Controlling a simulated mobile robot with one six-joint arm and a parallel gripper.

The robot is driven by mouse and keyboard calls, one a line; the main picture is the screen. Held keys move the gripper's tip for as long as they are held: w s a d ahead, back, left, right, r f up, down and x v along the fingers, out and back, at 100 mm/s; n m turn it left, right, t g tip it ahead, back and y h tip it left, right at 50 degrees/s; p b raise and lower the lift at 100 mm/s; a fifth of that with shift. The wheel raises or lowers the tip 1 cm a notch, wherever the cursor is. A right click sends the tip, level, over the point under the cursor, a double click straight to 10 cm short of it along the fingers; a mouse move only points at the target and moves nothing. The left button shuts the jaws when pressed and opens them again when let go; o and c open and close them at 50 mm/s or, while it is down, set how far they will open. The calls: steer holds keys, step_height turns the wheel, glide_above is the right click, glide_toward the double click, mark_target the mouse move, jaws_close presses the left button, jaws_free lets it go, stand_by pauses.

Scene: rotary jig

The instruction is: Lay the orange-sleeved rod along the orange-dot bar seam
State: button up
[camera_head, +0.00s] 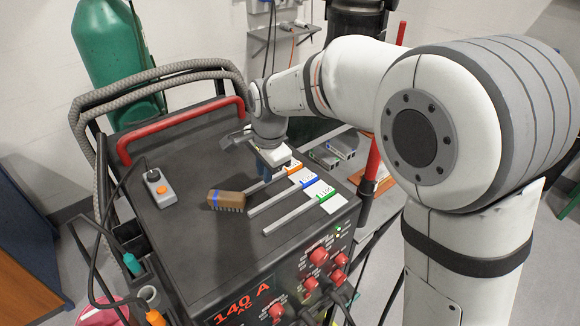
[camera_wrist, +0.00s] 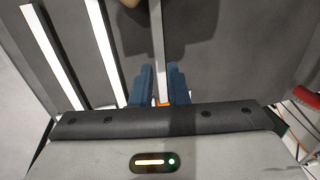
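The orange-sleeved rod (camera_wrist: 158,45) is a thin grey bar. In the wrist view it runs between the two blue fingers of my gripper (camera_wrist: 160,85), with its orange sleeve (camera_wrist: 163,104) at the near end. In the head view my gripper (camera_head: 265,174) is low over the cart top and hides much of this rod; the orange sleeve (camera_head: 295,167) shows to its right. The fingers stand close along both sides of the rod; whether they press on it I cannot tell. The rod appears to be at the cart top. I cannot make out an orange-dot bar seam.
A blue-sleeved rod (camera_head: 275,201) and a green-sleeved rod (camera_head: 290,219) lie nearly parallel, nearer the panel, on the black cart top (camera_head: 180,250). A wooden brush (camera_head: 227,200) lies close to their left ends. A grey control box (camera_head: 160,188) with an orange button and cable sits farther left.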

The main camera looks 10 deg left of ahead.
mark_target(263, 184)
steer(key=shift+w+a+f, duration=0.1)
steer(key=shift+a+f, duration=0.05)
steer(key=shift+f, duration=0.6)
steer(key=shift+w+a+f, duration=0.1)
steer(key=shift+f, duration=0.65)
steer(key=shift+c, duration=0.2)
jaws_close()
